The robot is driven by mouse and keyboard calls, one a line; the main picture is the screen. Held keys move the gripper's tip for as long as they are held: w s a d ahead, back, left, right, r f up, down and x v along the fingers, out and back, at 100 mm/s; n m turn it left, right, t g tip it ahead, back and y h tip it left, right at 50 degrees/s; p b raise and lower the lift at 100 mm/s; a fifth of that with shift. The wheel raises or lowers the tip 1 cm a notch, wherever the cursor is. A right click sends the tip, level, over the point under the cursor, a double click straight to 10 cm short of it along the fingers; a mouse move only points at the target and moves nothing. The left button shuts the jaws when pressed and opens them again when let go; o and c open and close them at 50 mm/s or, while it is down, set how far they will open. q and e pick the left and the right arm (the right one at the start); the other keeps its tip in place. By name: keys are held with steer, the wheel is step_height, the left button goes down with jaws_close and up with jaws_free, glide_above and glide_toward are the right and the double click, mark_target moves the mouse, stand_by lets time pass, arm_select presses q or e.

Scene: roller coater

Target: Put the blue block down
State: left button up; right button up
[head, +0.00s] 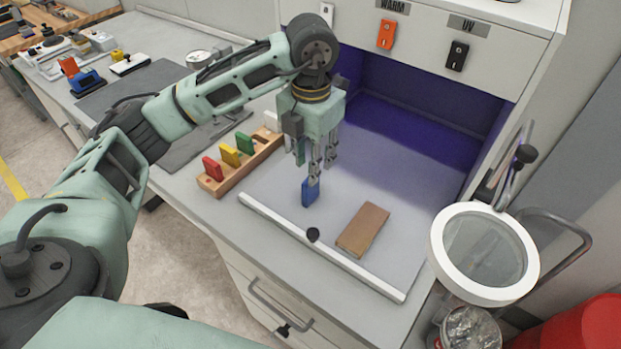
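The blue block (309,194) is a small upright piece at the fingertips of my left gripper (315,178). The gripper points down and its fingers are closed on the block's top. The block is over the light grey work surface (290,185) inside the lit booth, behind the white front strip. I cannot tell whether its lower end touches the surface. My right gripper is not in view.
A wooden rack (240,168) with red, yellow, green and white pieces stands left of the block. A flat brown block (362,229) lies to the right. A black knob (313,234) sits by the white strip (330,252). A round magnifier (484,254) stands at the right.

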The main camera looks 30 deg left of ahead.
arm_select(q)
step_height(320, 180, up, 6)
steer(key=shift+f, duration=0.25)
stand_by(0.5)
